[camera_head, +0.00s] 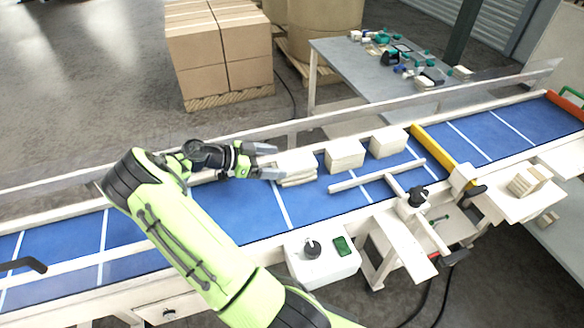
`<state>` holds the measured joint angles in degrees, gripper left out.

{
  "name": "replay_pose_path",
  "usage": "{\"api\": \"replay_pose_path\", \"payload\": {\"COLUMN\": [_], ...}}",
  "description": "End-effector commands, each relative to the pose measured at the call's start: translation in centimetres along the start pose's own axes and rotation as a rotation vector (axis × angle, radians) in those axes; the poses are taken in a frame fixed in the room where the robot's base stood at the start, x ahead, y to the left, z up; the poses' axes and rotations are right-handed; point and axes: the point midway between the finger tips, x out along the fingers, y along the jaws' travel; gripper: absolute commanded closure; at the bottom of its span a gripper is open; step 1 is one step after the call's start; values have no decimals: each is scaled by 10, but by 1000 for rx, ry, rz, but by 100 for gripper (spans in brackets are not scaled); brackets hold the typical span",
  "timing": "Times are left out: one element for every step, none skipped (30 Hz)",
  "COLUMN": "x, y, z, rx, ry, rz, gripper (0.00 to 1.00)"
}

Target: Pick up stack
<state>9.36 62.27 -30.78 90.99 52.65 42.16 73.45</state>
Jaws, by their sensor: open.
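Three pale stacks of flat pieces stand in a row on the blue conveyor belt (320,204). The nearest stack (297,169) is beside my gripper, and its layers look slightly uneven. The middle stack (344,155) and the far stack (388,142) stand to its right, near the far rail. My gripper (270,161) is open and points right, with its fingertips at the left side of the nearest stack. One finger is toward the far rail and one toward the front. I cannot tell whether the fingers touch the stack.
A control box (322,257) stands at the front edge. Another stack (529,180) sits on a side shelf. Cartons (218,50) and a cluttered table (340,62) are behind.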

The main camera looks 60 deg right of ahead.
Motion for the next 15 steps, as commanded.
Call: {"api": "replay_pose_path", "payload": {"x": [9, 12, 16, 19, 23, 29, 34, 40, 48, 54, 59, 64, 67, 69, 71], "y": [0, 0, 0, 0, 0, 1, 1, 1, 1, 1, 1, 1, 1, 1, 1], "z": [-2, -1, -1, -2, -2, -3, -5, -6, -7, -7, -7, -6, -6, -5, -5], "rx": [-1, -1, -1, -1, -1, -1, -2, -2, -1, -2, -2, -2, -2, -1, -1], "ry": [1, 1, 1, 1, 1, 0, 1, 1, 0, 0, 1, 0, 0, -1, -2], "rz": [3, 3, 2, 1, 2, 4, 4, 5, 5, 4, 4, 3, 1, 1, 1], "gripper": [11, 11, 11, 11, 11, 11, 11, 11, 11, 11, 11, 11, 11, 11, 11]}}
